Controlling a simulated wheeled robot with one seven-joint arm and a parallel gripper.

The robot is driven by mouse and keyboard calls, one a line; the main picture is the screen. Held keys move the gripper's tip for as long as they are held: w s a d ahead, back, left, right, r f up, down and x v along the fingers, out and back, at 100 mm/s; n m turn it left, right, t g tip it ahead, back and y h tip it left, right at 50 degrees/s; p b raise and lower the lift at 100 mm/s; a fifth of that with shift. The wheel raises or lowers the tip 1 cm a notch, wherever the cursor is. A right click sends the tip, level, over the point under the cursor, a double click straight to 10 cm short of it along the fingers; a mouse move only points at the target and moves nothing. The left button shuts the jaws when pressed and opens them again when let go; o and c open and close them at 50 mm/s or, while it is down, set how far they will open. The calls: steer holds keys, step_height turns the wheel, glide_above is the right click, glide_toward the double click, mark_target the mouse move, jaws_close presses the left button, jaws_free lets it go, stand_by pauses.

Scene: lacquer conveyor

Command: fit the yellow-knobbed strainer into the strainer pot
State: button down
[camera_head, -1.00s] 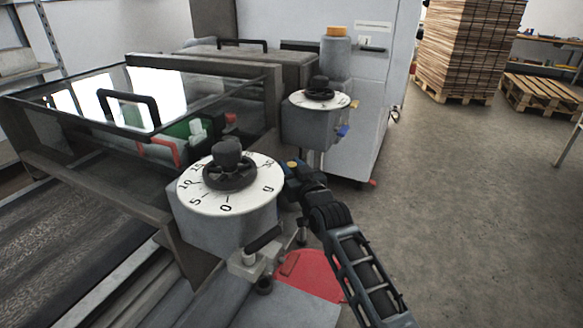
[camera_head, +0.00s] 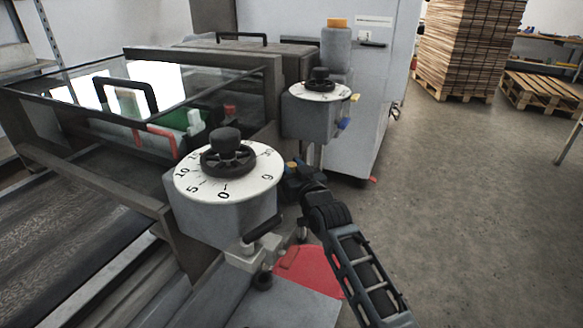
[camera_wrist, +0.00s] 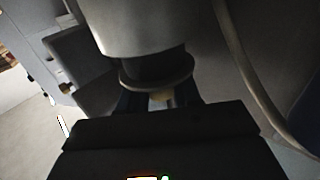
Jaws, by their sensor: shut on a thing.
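My gripper (camera_wrist: 162,101) is shut on the yellow knob (camera_wrist: 160,103) of the strainer. The strainer's dark round flange (camera_wrist: 152,82) shows just beyond the fingers in the wrist view. A pale grey cylinder (camera_wrist: 135,28), seemingly the strainer pot, is right above the flange. The dark strainer body meets its rim; how deep it sits inside is hidden. The pot is not clearly seen there.
The front dial housing (camera_head: 222,222) and a second dial housing (camera_head: 308,120) stand close to my gripper. A hose (camera_wrist: 255,85) hangs at right in the wrist view. A red plate (camera_head: 308,270) lies below my arm. Open floor (camera_head: 460,210) is at right.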

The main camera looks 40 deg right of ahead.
steer(key=shift+f+b, duration=0.5)
steer(key=shift+f, duration=0.15)
steer(key=c, duration=0.7)
jaws_free()
steer(key=shift+s, duration=0.1)
steer(key=shift+v, duration=3.85)
steer(key=shift+r, duration=0.1)
